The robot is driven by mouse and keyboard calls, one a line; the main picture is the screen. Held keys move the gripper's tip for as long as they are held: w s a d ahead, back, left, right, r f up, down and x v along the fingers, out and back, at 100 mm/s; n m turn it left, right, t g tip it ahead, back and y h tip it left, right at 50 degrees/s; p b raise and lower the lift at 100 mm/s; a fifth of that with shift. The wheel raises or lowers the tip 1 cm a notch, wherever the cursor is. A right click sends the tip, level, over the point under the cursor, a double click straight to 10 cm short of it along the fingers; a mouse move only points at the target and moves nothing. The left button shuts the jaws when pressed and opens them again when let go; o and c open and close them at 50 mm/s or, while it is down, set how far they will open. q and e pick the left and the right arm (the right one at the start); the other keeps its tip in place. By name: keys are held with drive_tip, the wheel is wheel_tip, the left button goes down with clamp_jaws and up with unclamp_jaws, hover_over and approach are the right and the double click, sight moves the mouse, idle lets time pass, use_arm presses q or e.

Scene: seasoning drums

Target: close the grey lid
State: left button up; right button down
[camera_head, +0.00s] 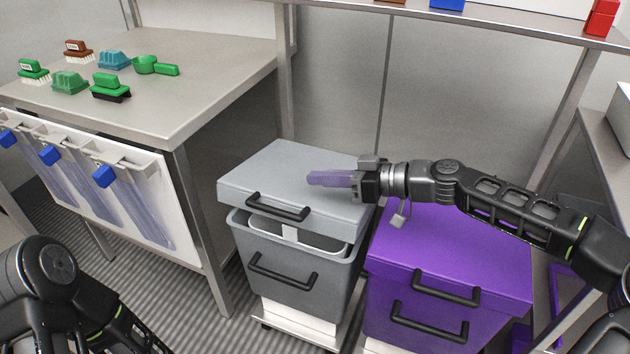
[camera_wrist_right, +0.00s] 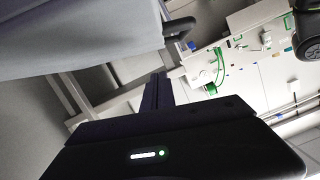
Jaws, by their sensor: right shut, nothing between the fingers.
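The grey lid (camera_head: 290,170) sits over the grey drum (camera_head: 300,265) in the head view. Its front edge, with a black handle (camera_head: 278,206), is raised above the rim. A gap at the front shows a white inner liner (camera_head: 300,236). My right gripper (camera_head: 312,178) is shut and empty, its purplish fingers pointing left over the lid's top. I cannot tell whether they touch it. In the right wrist view, the lid (camera_wrist_right: 75,35) fills the upper left, beside the dark closed fingers (camera_wrist_right: 158,92). My left gripper is out of view; only my left arm shows at the lower left.
A purple drum with its lid (camera_head: 450,250) down stands right of the grey one, under my right arm. A steel table (camera_head: 215,75) with several brushes and a green scoop (camera_head: 150,65) is at the left. A shelf edge (camera_head: 480,22) crosses above; striped floor lies lower left.

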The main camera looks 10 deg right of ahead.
drive_tip(key=p+v, duration=0.1)
drive_tip(key=v, duration=0.6)
drive_tip(key=shift+s+d, duration=0.1)
drive_tip(key=shift+r, duration=0.15)
